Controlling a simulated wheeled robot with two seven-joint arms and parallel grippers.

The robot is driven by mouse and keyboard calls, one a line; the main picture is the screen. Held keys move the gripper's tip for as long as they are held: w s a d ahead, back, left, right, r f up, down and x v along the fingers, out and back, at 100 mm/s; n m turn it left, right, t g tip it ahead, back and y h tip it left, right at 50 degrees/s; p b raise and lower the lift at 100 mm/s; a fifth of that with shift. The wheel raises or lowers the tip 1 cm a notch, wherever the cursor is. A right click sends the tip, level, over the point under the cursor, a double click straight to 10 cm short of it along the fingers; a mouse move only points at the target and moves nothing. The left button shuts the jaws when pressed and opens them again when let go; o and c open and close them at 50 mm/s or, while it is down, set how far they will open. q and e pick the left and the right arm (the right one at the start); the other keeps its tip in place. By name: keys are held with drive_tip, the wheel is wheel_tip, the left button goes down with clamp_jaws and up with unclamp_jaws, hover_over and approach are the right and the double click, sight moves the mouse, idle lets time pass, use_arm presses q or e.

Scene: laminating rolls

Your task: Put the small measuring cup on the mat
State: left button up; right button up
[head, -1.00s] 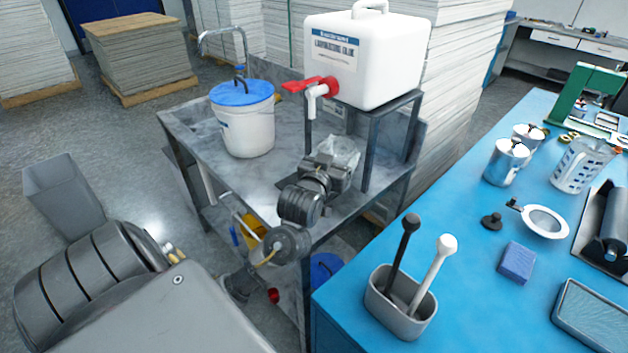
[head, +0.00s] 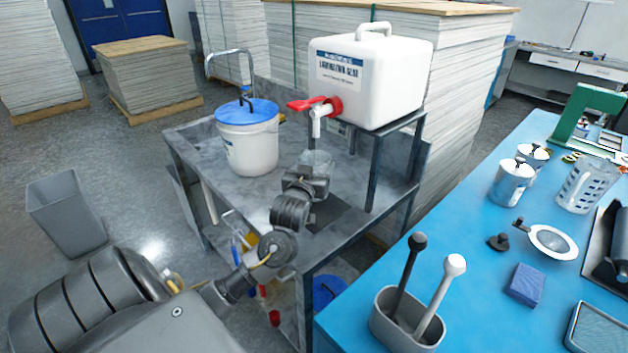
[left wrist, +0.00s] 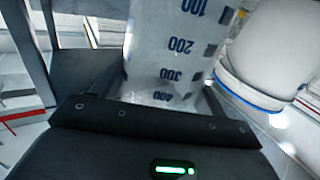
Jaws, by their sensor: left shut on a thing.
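The small measuring cup is clear, with blue marks that show in the left wrist view (left wrist: 178,50). In the head view the cup (head: 317,160) is upright just below the red-handled tap (head: 318,112). My left gripper (head: 308,178) is shut on it and hides its lower part. A dark flat patch that looks like the mat (head: 334,214) lies on the grey cart top, to the right of my gripper. My left arm hides part of it. The cup appears held above the cart top. My right gripper is not in view.
A white glue container (head: 372,75) stands on a raised frame above the cart (head: 205,150). A white bucket with a blue lid (head: 248,138) stands to the left. A larger measuring jug (head: 588,187) and other tools are on the blue table (head: 465,220).

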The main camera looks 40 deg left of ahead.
use_arm(q)
drive_tip(key=shift+f, duration=1.85)
drive_tip(key=shift+f, duration=0.15)
drive_tip(key=o, duration=1)
